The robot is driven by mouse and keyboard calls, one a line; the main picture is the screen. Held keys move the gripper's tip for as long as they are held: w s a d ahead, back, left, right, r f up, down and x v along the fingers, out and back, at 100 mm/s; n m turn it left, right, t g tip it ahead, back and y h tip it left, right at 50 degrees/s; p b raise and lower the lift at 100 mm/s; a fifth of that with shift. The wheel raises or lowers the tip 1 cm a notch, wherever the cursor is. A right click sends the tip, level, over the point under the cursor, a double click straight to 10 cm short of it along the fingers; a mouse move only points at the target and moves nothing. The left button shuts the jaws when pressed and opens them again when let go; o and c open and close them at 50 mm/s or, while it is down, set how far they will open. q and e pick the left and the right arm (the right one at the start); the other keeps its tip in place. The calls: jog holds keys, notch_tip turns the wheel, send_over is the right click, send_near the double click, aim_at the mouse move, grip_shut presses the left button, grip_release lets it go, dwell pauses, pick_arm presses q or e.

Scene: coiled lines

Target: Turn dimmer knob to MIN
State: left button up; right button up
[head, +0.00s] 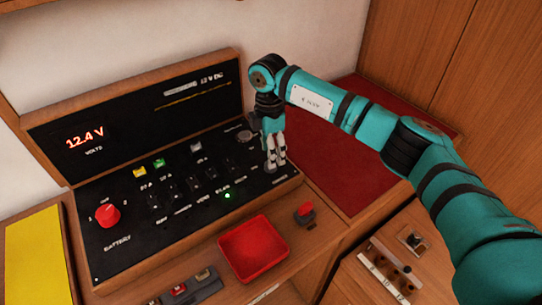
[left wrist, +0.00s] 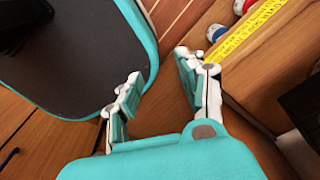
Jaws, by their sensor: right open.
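The black control panel (head: 125,239) lies in a wooden case on the counter. My right gripper (head: 276,166) is open and points down at the panel's right end, its fingertips low over the surface. The dimmer knob cannot be made out clearly; the fingers cover that spot, and its setting cannot be read. A round grey part (head: 243,136) shows just left of the gripper. My left gripper (left wrist: 158,66) is open and empty in the left wrist view, away from the panel.
A red battery knob (head: 107,215), several switches and a lit green lamp (head: 227,196) are on the panel. A red tray (head: 253,249) and a small red-topped part (head: 305,210) stand in front.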

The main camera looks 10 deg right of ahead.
notch_tip(320, 180, down, 2)
jog(key=shift+s+f, duration=0.15)
jog(key=shift+f, duration=0.6)
grip_shut()
pick_arm(q)
jog(key=shift+s+r, duration=0.3)
jog(key=shift+r, duration=0.05)
jog(key=shift+f, duration=0.2)
pick_arm(e)
jog(key=shift+f, duration=0.1)
